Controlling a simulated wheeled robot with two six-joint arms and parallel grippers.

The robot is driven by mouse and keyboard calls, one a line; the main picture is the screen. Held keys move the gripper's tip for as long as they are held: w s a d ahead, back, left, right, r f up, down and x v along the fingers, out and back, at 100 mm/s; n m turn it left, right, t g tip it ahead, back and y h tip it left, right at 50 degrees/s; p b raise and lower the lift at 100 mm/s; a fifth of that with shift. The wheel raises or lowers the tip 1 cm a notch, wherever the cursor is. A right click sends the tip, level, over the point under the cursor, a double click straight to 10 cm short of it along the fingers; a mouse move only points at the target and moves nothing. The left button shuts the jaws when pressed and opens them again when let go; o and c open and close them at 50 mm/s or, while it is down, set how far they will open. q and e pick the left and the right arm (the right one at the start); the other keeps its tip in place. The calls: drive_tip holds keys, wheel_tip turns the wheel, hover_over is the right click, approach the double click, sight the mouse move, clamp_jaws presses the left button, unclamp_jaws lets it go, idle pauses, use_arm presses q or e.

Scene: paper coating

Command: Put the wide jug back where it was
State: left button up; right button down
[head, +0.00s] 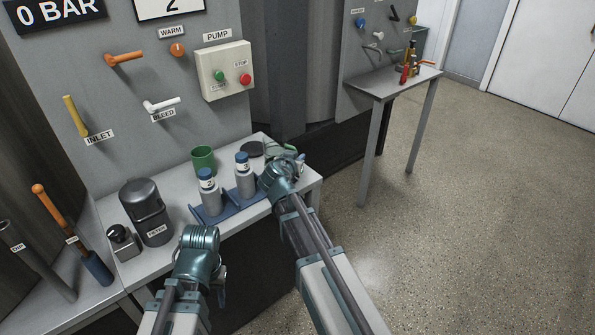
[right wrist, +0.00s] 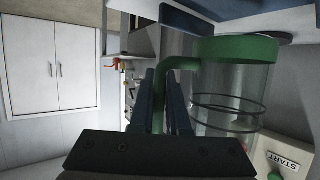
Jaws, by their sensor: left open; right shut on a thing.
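The wide jug is clear with a green band, a green handle and dark rings; in the right wrist view it fills the right side (right wrist: 237,50). My right gripper (right wrist: 161,85) is shut on the handle. In the head view the jug's green part (head: 281,150) shows behind my right wrist, near the right end of the bench, and most of it is hidden. A flat dark disc (head: 252,149) lies beside it; I cannot tell whether the jug touches the bench. My left gripper (head: 219,283) is open and empty in front of the bench.
A blue tray (head: 228,211) holds two grey bottles with blue caps. A green cup (head: 204,157) stands behind it. A dark filter canister (head: 147,212) stands at left. The pump box (head: 224,70) hangs on the panel above. A side table (head: 385,84) stands further right.

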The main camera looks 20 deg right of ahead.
drive_tip(key=shift+f+b, duration=1.7)
drive_tip(key=shift+f, duration=0.15)
drive_tip(key=shift+f, duration=0.2)
drive_tip(key=c, duration=0.9)
unclamp_jaws()
drive_tip(key=shift+r, duration=0.1)
drive_tip(key=shift+r, duration=0.25)
drive_tip(key=p+v, duration=0.4)
drive_tip(key=v, duration=0.8)
drive_tip(key=shift+f+p, duration=0.2)
drive_tip(key=shift+p, duration=0.1)
